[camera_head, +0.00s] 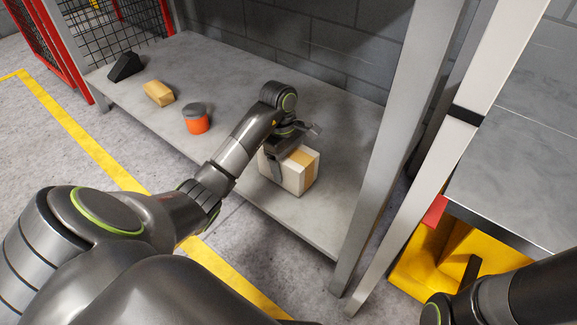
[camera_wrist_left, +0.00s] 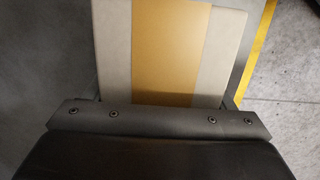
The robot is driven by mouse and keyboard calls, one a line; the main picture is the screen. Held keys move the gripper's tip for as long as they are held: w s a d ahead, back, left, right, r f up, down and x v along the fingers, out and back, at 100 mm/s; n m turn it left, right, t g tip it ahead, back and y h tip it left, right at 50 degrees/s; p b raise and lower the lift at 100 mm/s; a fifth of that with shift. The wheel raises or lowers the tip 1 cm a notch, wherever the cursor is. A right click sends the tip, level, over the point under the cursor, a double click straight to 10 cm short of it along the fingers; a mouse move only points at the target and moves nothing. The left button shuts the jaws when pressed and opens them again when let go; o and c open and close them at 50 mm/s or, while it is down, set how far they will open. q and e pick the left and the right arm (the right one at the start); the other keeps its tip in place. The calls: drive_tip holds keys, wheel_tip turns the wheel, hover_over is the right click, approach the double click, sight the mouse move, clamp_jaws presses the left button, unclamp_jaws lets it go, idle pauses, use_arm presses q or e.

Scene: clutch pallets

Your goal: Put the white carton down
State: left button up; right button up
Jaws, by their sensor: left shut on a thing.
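The white carton (camera_head: 293,180) has a tan band and stands upright at the front right of the low grey shelf (camera_head: 225,100). My left gripper (camera_head: 290,156) reaches down over it from above and is shut on it, with one dark finger against its near left side. In the left wrist view, the carton's white face with its tan band (camera_wrist_left: 172,50) fills the middle, beyond the dark gripper body. The carton's underside is hidden, so I cannot tell whether it touches the shelf. My right gripper is out of view; only part of my right arm shows at bottom right.
An orange can with a grey lid (camera_head: 196,119), a small tan box (camera_head: 159,93) and a black wedge-shaped thing (camera_head: 125,66) stand along the shelf to the left. A grey upright post (camera_head: 398,130) rises at the shelf's right end. A brick wall stands behind.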

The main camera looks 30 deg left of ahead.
use_arm(q)
drive_tip(key=shift+f, duration=0.1)
drive_tip(key=o, duration=1.2)
